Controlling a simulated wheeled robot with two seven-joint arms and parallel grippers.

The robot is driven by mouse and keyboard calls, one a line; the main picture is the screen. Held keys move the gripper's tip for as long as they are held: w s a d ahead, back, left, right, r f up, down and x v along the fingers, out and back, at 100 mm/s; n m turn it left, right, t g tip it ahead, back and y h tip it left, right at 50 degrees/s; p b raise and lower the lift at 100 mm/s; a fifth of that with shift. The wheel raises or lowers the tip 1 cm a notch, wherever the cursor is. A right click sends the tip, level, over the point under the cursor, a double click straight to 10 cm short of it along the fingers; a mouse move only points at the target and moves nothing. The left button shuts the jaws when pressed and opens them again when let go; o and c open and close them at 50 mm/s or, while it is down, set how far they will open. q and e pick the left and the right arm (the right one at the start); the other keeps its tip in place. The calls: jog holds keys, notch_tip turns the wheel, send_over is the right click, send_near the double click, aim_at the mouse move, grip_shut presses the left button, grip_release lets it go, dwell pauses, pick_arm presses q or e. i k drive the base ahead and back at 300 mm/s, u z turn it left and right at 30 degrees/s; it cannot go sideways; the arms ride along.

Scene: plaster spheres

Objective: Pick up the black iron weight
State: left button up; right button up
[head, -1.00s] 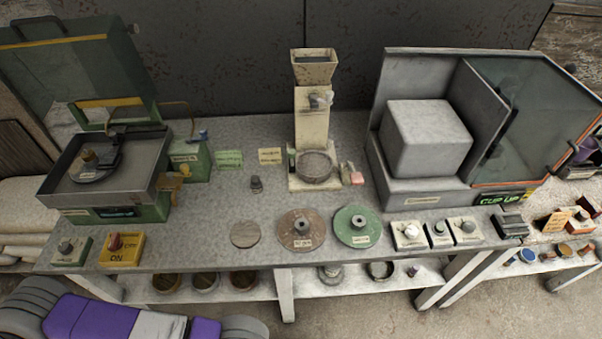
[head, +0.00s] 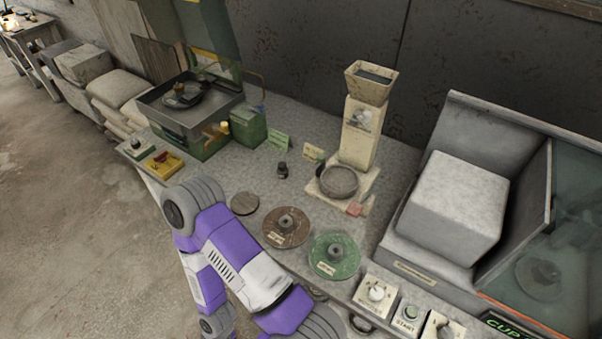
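The black iron weight (head: 283,169) looks like a small dark upright piece with a narrower top. It stands on the grey bench top (head: 300,128), behind the flat brown disc and left of the cream hopper stand. Nothing is touching it. My purple and grey arm crosses the lower middle of the head view, in front of the bench, its elbow left of the disc. Neither of my grippers shows in the head view.
A green machine with a grey tray (head: 190,115) stands at the bench's left end. The cream hopper stand (head: 358,135) is right of the weight. A flat disc (head: 244,203), a brown wheel (head: 285,227) and a green wheel (head: 334,254) lie along the front.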

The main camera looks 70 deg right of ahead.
aim_at(282, 171)
jog(key=z, duration=1.3)
